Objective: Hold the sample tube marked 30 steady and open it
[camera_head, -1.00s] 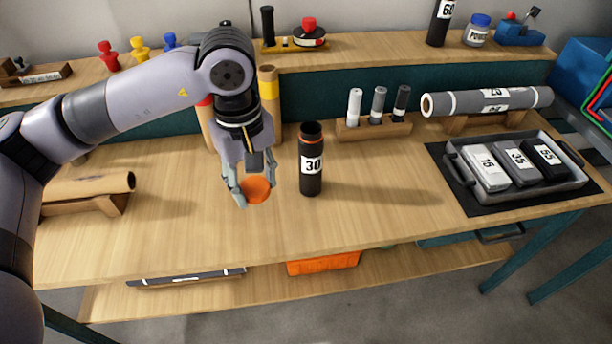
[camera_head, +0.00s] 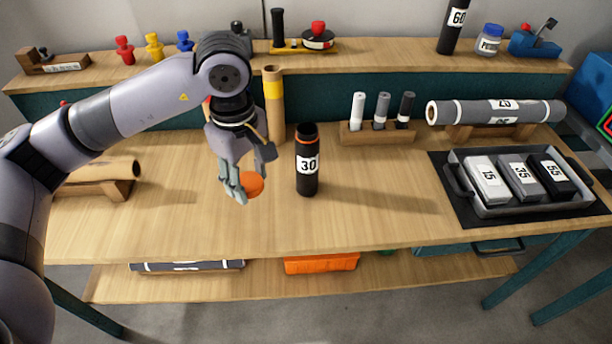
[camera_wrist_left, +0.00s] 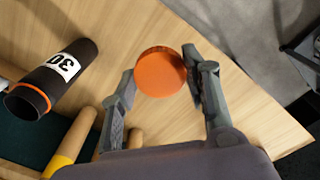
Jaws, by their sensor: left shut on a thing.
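The black sample tube marked 30 (camera_head: 307,177) stands upright on the bench top in the head view. Its top has an orange ring, and its open mouth shows in the left wrist view, where the tube (camera_wrist_left: 54,77) is at the left. My left gripper (camera_head: 246,182) is to the left of the tube, apart from it. It is shut on the round orange cap (camera_head: 252,185), which is off the tube. In the left wrist view the cap (camera_wrist_left: 160,72) sits at the fingertips. My right gripper is in neither view.
A rack (camera_head: 376,135) with three small tubes stands behind right. A tray (camera_head: 484,208) of numbered blocks is at the right, below a grey roll (camera_head: 500,112) on a stand. Tan rolls (camera_head: 272,105) stand behind my gripper. The bench front is clear.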

